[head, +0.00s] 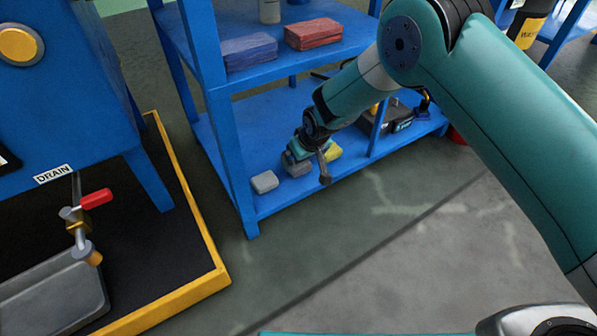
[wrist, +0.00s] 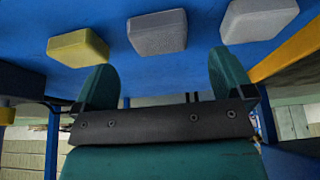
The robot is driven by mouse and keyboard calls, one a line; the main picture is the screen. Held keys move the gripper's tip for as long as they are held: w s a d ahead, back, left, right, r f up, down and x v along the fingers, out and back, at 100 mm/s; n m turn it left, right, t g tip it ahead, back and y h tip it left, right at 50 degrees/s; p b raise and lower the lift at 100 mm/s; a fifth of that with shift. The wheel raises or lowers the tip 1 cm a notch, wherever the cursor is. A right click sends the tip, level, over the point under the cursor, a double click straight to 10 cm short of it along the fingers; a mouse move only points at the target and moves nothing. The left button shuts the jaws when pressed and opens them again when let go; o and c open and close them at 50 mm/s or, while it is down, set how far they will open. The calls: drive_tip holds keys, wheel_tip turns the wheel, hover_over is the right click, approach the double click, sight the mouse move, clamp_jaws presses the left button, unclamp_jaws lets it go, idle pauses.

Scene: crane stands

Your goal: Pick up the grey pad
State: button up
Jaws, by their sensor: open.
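Three small pads sit in a row on the lower blue shelf. The grey pad (head: 296,168) is in the middle, partly hidden by my gripper in the head view; it shows whole in the wrist view (wrist: 157,32). A lighter grey pad (head: 264,182) is left of it, and appears on the right in the wrist view (wrist: 258,19). A yellow pad (head: 334,152) is on its other side, also in the wrist view (wrist: 78,48). My gripper (head: 312,160) is open and empty close to the middle pad. In the wrist view its fingers (wrist: 165,65) point toward that pad, apart from it.
The blue shelf unit (head: 248,205) has posts near my arm. Its upper shelf holds blue (head: 248,52) and red (head: 313,34) stacks. A dark box (head: 388,118) stands right of the pads. A yellow-edged drain platform (head: 205,250) is at left; the floor in front is clear.

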sight(299, 166)
drive_tip(key=shift+b+x, duration=2.65)
drive_tip(key=shift+b, duration=0.1)
drive_tip(key=shift+r, duration=0.1)
drive_tip(key=c, duration=1)
